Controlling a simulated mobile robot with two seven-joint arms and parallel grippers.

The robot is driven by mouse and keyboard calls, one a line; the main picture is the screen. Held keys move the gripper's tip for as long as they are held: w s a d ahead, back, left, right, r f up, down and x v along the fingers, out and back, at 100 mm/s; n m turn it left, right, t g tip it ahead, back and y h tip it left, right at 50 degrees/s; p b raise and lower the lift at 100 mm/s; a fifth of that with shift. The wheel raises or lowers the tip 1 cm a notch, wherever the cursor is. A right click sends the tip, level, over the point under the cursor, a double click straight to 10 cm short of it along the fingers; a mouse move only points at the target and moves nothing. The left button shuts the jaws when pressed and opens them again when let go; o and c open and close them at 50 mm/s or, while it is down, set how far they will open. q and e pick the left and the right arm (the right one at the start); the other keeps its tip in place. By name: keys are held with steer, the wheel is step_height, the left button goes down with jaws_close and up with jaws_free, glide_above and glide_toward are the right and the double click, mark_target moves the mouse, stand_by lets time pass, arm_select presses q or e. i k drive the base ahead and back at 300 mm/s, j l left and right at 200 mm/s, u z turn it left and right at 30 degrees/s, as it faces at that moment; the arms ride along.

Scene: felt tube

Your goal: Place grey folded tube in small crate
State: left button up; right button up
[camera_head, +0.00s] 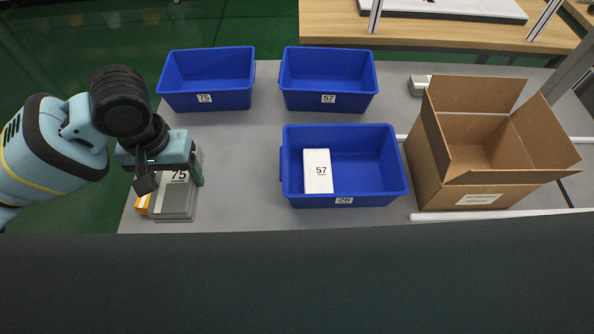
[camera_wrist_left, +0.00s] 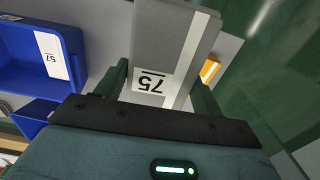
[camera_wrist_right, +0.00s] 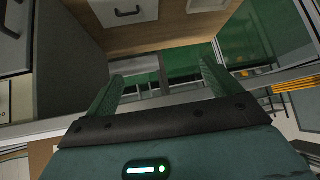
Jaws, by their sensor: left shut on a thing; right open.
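A grey box labelled 75 (camera_head: 176,203), which seems to be the grey folded tube, is at the left end of the grey table. My left gripper (camera_head: 172,178) is above it with its fingers on either side. In the left wrist view the grey box (camera_wrist_left: 165,45) sits between the fingers, and the gripper is shut on it. I cannot tell whether it touches the table. Blue crates labelled 75 (camera_head: 206,98) and 57 (camera_head: 329,102) stand at the back; a third blue crate (camera_head: 345,200) stands in front. My right gripper (camera_wrist_right: 160,88) is open and empty, outside the head view.
A white box labelled 57 (camera_head: 318,170) stands in the front crate. An open cardboard box (camera_head: 476,196) stands right of it. An orange-yellow item (camera_head: 142,204) lies beside the grey box. A small pale item (camera_head: 419,84) lies at the back. The table between grey box and front crate is clear.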

mark_target(358, 178)
steer(key=z, duration=1.7)
steer(key=j, duration=0.4)
steer(key=k+j+z, duration=0.1)
steer(key=j, duration=0.3)
